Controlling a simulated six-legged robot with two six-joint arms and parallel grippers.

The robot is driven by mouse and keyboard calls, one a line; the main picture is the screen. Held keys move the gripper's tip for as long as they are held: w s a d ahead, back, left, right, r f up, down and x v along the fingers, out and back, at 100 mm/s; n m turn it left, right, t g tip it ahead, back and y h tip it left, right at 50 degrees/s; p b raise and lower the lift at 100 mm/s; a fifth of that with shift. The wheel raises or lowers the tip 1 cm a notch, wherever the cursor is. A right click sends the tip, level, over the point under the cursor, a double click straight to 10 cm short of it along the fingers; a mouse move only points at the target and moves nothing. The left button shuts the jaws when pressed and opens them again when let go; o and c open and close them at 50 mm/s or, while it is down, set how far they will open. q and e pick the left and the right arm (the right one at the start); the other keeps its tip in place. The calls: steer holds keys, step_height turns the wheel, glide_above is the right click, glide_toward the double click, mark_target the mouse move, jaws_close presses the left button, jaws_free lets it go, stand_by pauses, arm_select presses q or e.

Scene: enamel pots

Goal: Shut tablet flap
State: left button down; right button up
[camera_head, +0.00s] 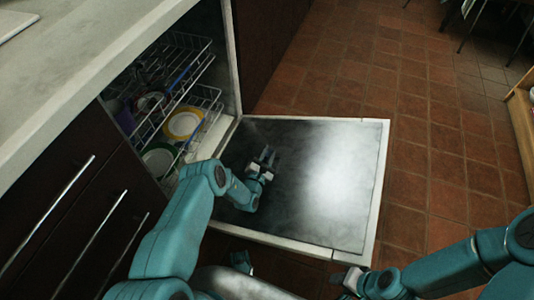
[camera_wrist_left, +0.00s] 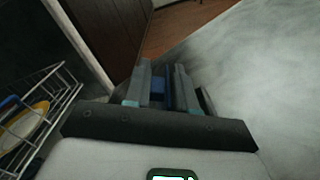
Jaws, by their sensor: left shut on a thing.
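The dishwasher door (camera_head: 320,180) lies open and flat, its dark inner face up. My left gripper (camera_head: 266,156) is low over this face, near its hinge side. In the left wrist view, my left gripper (camera_wrist_left: 165,75) is shut on a small blue thing (camera_wrist_left: 158,88) between its fingers. It may be part of the tablet flap, but I cannot tell; the fingers hide most of it. I cannot make out the flap or its compartment clearly in either view. My right gripper (camera_head: 345,281) is at the door's near right corner, too small to read.
A wire rack (camera_head: 206,97) with a yellow-rimmed plate (camera_head: 184,124) and a green-rimmed plate (camera_head: 160,158) stands inside the dishwasher. A grey counter (camera_head: 75,70) and dark drawers (camera_head: 75,215) are at left. The tiled floor (camera_head: 430,150) right of the door is clear.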

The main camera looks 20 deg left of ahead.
arm_select(q)
steer(key=shift+s+f, duration=0.1)
steer(key=c, duration=1.1)
jaws_free()
steer(key=s+p, duration=0.1)
steer(key=s, duration=0.4)
steer(key=s+p, duration=0.2)
steer(key=s, duration=0.3)
steer(key=s+p, duration=0.2)
steer(key=s, duration=0.2)
steer(key=shift+s+d, duration=0.5)
steer(key=shift+s, duration=0.65)
